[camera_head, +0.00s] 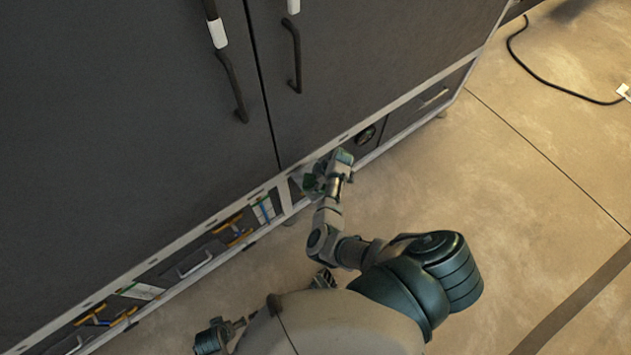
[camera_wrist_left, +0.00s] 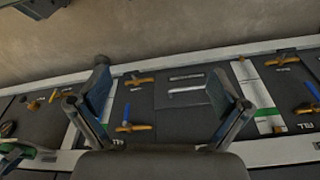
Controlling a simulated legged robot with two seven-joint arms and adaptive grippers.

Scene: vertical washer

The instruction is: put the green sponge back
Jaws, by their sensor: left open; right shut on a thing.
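My right gripper (camera_head: 318,178) is at the low open strip under the dark cabinet doors, near the middle of the head view. A small dark green thing (camera_head: 311,184), which looks like the green sponge, shows at its fingers; the gripper is shut on it. The sponge's outline is partly hidden by the gripper and hard to make out. In the left wrist view my left gripper (camera_wrist_left: 160,72) is open and empty, its two fingers spread above a dark tool panel (camera_wrist_left: 180,128).
Dark cabinet doors (camera_head: 370,60) with handles fill the upper left. Several orange- and blue-handled tools, such as a blue one (camera_wrist_left: 127,114), lie along the low strip. A black cable (camera_head: 560,90) lies on the floor at the upper right.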

